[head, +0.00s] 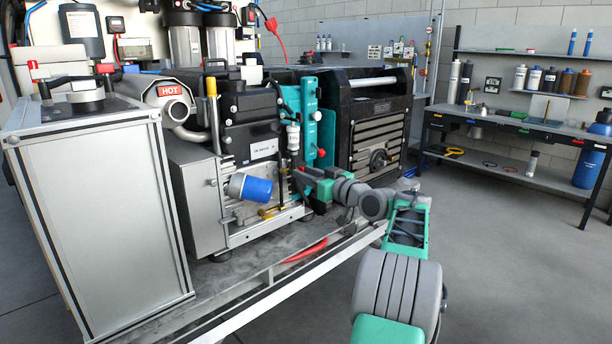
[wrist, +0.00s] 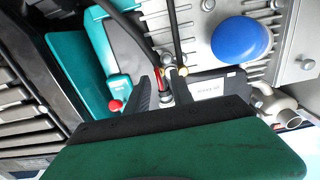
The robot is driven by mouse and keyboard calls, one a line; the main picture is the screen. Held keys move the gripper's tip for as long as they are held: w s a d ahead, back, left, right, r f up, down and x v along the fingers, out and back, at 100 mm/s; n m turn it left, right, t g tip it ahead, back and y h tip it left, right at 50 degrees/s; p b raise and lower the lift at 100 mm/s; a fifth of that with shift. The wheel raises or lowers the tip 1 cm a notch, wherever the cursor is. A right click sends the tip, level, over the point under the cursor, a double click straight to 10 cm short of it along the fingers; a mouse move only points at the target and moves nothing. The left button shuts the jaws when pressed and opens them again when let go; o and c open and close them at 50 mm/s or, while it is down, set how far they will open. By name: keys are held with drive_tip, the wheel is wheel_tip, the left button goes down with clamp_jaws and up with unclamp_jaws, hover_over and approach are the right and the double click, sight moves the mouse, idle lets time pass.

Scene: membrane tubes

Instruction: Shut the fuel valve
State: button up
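My gripper (head: 297,184) reaches in at the right end of the engine's front, beside the teal panel (head: 319,125). In the wrist view its two dark fingers (wrist: 163,88) are apart. A small red part with a brass fitting (wrist: 157,71), which looks like the fuel valve, shows in the gap between them, close to the fingertips. I cannot tell whether the fingers touch it, nor which way its handle points. Dark hoses (wrist: 174,30) run up from this spot. In the head view my gripper and wrist hide the valve.
A blue filter (head: 250,188) sticks out left of my gripper; it also shows in the wrist view (wrist: 241,40). A red button (wrist: 116,105) sits on the teal panel. A hot exhaust (head: 172,100) is farther left. A black-framed unit (head: 378,130) stands right. The floor at right is clear.

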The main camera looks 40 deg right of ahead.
drive_tip(key=shift+w, duration=0.2)
drive_tip(key=shift+c, duration=0.5)
clamp_jaws()
drive_tip(key=shift+d, duration=0.1)
